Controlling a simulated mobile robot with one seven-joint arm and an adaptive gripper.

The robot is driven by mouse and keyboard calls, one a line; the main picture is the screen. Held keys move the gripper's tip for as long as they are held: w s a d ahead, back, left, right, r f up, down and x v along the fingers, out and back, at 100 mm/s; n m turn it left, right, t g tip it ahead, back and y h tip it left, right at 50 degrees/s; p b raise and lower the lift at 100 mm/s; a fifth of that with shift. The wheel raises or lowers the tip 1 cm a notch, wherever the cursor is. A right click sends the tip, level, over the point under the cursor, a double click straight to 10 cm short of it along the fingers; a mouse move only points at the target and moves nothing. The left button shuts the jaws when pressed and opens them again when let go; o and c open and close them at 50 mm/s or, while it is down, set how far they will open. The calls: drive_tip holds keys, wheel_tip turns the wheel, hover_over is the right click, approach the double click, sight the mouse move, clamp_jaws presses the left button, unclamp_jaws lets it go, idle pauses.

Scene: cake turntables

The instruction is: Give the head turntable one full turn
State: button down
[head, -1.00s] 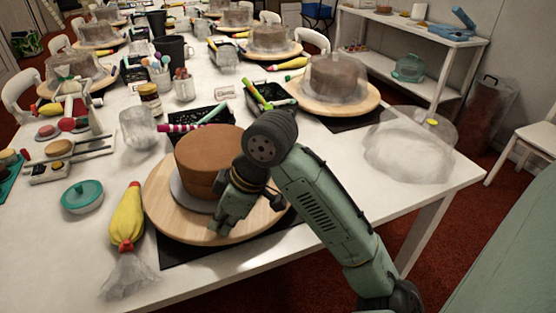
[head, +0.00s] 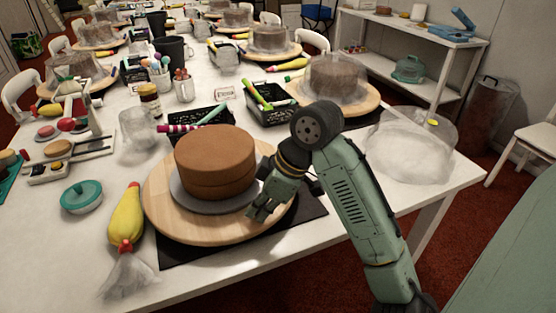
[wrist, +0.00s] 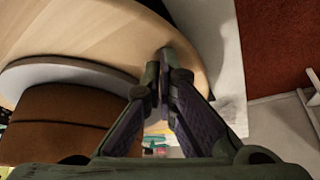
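The head turntable (head: 165,208) is a round pale wooden disc at the near end of the white table. A brown two-layer cake (head: 215,160) stands on it on a grey round board (head: 190,200). My gripper (head: 256,216) is low over the disc's front right part, near the rim and right of the cake. In the wrist view the two fingers (wrist: 162,68) meet at their tips against the wooden disc (wrist: 110,30), and nothing shows between them. Whether the tips touch the wood is unclear. The cake and board also show at the left of the wrist view.
A black basket (head: 200,123) is behind the cake. A clear dome (head: 410,150) and another turntable (head: 358,103) stand to the right. A dark mat (head: 185,250) lies beneath the disc.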

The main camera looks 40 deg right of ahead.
drive_tip(key=shift+w+d, duration=0.1)
drive_tip(key=shift+d, duration=1.8)
drive_tip(key=shift+r, duration=0.1)
wheel_tip(320, 180, up, 3)
drive_tip(key=p, duration=0.3)
drive_tip(key=shift+f, duration=0.2)
drive_tip(key=a, duration=0.6)
drive_tip(key=s+a+p, duration=0.1)
drive_tip(key=a, duration=0.2)
drive_tip(key=shift+a, duration=0.35)
drive_tip(key=w+a, duration=0.3)
drive_tip(key=a, duration=0.1)
drive_tip(key=w+a+p, duration=0.1)
drive_tip(key=w+a, duration=0.2)
drive_tip(key=shift+w+a, duration=0.35)
